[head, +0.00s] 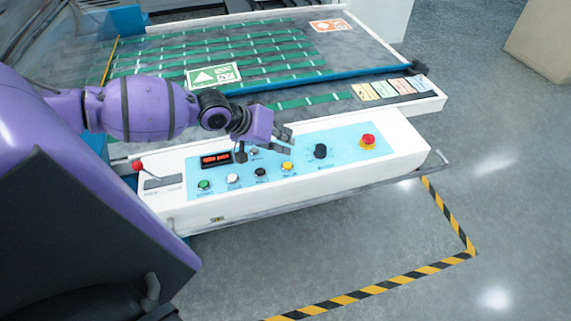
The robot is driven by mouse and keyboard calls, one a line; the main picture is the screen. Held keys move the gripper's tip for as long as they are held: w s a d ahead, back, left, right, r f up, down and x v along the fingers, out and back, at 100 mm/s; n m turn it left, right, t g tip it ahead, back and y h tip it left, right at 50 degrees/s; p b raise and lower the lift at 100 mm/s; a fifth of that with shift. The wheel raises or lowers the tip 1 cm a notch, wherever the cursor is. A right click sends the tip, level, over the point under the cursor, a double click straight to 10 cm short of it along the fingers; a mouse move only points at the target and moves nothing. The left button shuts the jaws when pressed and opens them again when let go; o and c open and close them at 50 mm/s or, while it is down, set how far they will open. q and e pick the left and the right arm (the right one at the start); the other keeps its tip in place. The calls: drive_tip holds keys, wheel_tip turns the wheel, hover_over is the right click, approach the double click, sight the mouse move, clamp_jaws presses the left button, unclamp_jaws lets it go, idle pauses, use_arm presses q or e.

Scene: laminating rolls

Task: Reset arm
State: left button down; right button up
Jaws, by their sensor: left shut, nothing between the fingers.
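My left arm comes in from the left, and its gripper (284,140) is over the upper edge of the control panel (385,160) of the machine. The gripper is shut and empty, its fingers pointing right. It looks to be above the buttons, but I cannot tell how far. The blue panel carries a red digit display (215,159), a green button (204,185), a white button (232,179), a yellow button (287,167), a black knob (320,151) and a red emergency button (367,141). My right gripper is not in view.
A red-knobbed lever (137,166) stands at the panel's left end. Behind lies a bed with green strips (310,100) and a blue bar (330,78). Yellow-black tape (400,278) marks the open grey floor.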

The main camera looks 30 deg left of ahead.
use_arm(q)
wheel_tip(320, 180, up, 2)
drive_tip(key=shift+r+p, duration=0.2)
drive_tip(key=shift+p, duration=0.1)
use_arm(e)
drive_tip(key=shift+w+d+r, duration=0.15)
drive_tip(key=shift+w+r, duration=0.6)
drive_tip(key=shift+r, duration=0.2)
